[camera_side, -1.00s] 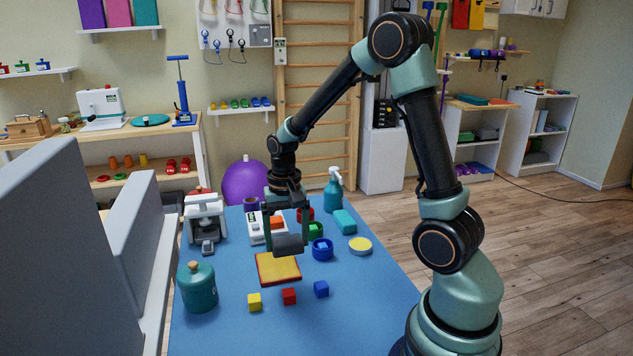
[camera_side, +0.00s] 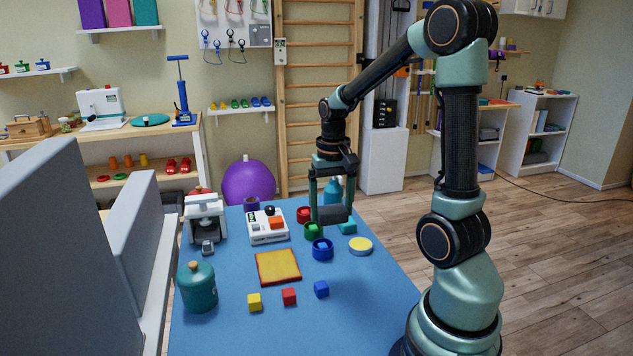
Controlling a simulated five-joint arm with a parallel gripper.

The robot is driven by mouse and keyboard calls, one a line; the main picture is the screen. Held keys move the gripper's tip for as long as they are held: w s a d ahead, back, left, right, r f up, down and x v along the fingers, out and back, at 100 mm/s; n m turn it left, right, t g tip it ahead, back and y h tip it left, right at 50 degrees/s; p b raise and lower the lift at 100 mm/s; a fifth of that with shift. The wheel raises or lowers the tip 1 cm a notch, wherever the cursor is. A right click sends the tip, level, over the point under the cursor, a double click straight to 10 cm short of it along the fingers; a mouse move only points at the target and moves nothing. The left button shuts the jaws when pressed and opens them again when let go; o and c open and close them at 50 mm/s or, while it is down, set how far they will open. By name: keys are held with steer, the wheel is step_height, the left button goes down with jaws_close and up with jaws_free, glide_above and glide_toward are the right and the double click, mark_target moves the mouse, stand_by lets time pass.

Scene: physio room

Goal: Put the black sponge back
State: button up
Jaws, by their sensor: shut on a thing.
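The black sponge (camera_side: 331,215), a dark rounded block, is between the fingers of my gripper (camera_side: 331,211). My gripper is shut on it and points down. It holds the sponge in front of the teal spray bottle, seemingly above the table, near the green cup (camera_side: 312,231) and the teal block (camera_side: 347,228). The exact gap below the sponge is hard to tell. The yellow pad with a red edge (camera_side: 278,267) lies on the blue table, to the left and nearer the camera, with nothing on it.
The blue table (camera_side: 370,300) also holds a red cup (camera_side: 304,214), a blue cup (camera_side: 322,250), a yellow-topped disc (camera_side: 360,246), a white device (camera_side: 268,228), a teal canister (camera_side: 197,287) and small yellow, red and blue cubes. The spray bottle (camera_side: 333,190) is partly hidden by my gripper. The front right is clear.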

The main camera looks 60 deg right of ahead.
step_height(320, 180, up, 5)
glide_above(376, 276)
step_height(376, 276, down, 20)
steer(key=shift+r, duration=0.15)
stand_by(0.4)
steer(key=o, duration=0.9)
